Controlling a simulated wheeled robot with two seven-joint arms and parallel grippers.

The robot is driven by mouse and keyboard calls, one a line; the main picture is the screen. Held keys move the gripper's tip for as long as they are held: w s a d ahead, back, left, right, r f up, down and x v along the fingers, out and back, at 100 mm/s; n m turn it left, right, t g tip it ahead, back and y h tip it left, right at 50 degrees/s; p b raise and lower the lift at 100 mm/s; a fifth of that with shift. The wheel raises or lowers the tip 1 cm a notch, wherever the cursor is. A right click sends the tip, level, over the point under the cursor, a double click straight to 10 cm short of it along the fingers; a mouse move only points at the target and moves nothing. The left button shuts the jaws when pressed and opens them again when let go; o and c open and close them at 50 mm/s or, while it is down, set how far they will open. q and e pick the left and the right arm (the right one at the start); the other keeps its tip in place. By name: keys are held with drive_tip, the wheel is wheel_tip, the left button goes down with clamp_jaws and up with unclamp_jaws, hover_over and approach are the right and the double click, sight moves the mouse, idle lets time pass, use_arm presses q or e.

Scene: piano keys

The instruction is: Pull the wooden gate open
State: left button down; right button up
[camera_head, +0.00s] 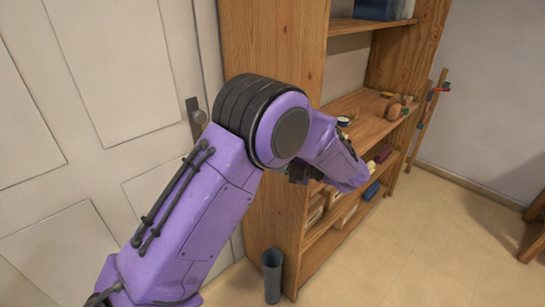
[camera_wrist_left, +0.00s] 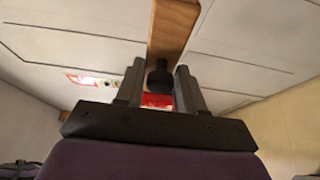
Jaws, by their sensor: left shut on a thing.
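In the left wrist view, my left gripper (camera_wrist_left: 160,82) has its two dark fingers on either side of a round black knob (camera_wrist_left: 160,77). It is shut on the knob. A wooden bar (camera_wrist_left: 174,28) runs up from behind the knob. It may be part of the gate, but its full outline is not visible. A small red patch (camera_wrist_left: 157,100) shows between the fingers, and I cannot tell what it belongs to. In the head view my purple left arm reaches from the lower left towards the shelf, and its fingers are hidden. My right gripper is in neither view.
A wooden shelf unit (camera_head: 273,40) with small items on its boards stands beside a pale panelled door (camera_head: 110,60) with a dark handle (camera_head: 195,115). A dark cylinder (camera_head: 271,275) stands on the floor at its foot. The tiled floor (camera_head: 420,250) at right is mostly clear.

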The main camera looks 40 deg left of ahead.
use_arm(q)
drive_tip(key=c, duration=0.9)
unclamp_jaws()
drive_tip(key=b+v, duration=0.2)
drive_tip(key=v, duration=0.8)
drive_tip(key=shift+d+b, duration=0.25)
drive_tip(key=shift+b, duration=0.15)
